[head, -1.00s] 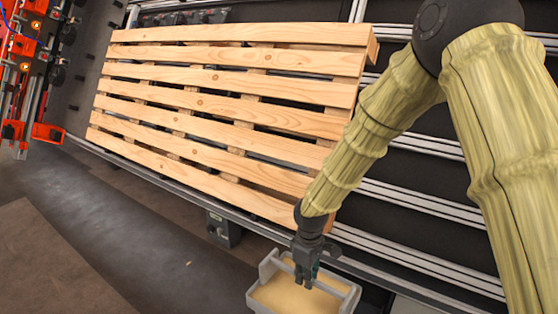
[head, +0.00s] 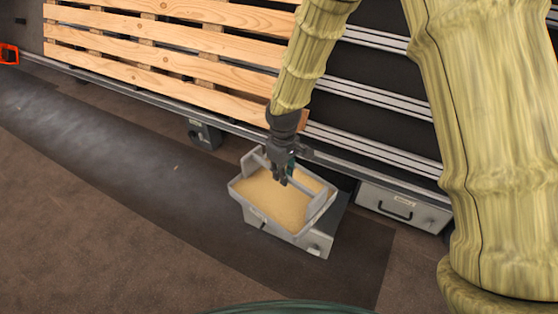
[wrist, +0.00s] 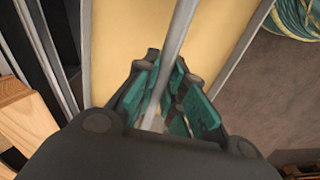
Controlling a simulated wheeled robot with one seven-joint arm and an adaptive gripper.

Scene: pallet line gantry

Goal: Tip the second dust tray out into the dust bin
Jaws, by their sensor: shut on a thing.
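A grey dust tray (head: 322,209) filled with tan dust is at the lower middle of the head view, beside the conveyor frame. It looks level, and a bar spans its top. My gripper (head: 279,181) points down over the tray and is shut on this bar. In the wrist view, the bar (wrist: 178,40) runs between the teal finger pads of my gripper (wrist: 172,105), with the tan dust behind it. A grey box (head: 317,243) shows under the tray; I cannot tell whether the tray touches it. No dust bin is visible.
A grey drawer front (head: 405,208) with a black handle is right of the tray, under the rails. A wooden pallet (head: 190,65) lies on the conveyor above. A green hose coil (head: 290,307) lies at the bottom edge. The floor (head: 110,230) at left is clear.

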